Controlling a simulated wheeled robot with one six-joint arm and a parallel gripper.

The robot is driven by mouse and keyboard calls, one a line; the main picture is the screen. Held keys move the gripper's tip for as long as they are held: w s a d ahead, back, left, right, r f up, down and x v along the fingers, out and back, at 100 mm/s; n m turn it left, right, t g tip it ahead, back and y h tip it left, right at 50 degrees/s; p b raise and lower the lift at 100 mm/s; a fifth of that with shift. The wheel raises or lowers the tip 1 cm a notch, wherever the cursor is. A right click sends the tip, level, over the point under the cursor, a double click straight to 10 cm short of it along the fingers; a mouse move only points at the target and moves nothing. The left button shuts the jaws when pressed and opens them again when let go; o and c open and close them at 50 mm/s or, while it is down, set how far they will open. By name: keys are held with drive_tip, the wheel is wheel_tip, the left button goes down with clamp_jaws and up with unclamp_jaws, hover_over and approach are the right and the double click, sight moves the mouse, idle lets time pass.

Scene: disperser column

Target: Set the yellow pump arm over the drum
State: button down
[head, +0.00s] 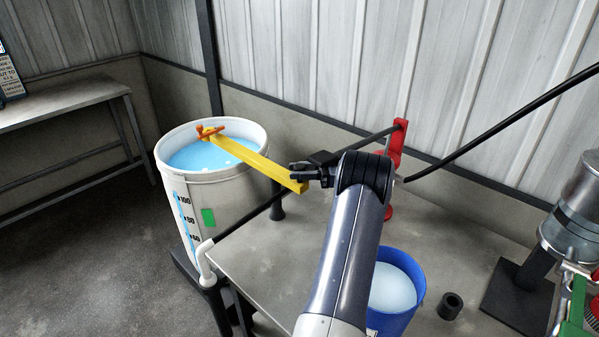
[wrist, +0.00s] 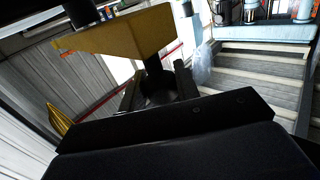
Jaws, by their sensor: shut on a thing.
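The yellow pump arm (head: 250,160) reaches from my gripper (head: 304,174) leftward to the white drum (head: 212,195). Its far end, with an orange-red cross piece (head: 212,129), lies above the drum's opening. My gripper is shut at the arm's near end, right of the drum. In the wrist view the yellow arm (wrist: 120,35) crosses above the fingers (wrist: 158,88), with a dark post-like part between them. The exact contact is dark and hard to make out. The drum holds blue liquid and has a level scale and a green patch on its side.
A grey table (head: 285,265) carries a blue bucket (head: 398,300) of pale contents, a small black ring (head: 451,306) and a red stand (head: 396,150). A black hose runs behind my arm. A metal machine (head: 575,210) stands at right. A bench (head: 70,115) is at left.

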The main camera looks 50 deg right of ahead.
drive_tip(key=shift+r, duration=0.1)
drive_tip(key=c, duration=1.2)
unclamp_jaws()
drive_tip(key=shift+d, duration=0.15)
drive_tip(key=shift+o, duration=0.5)
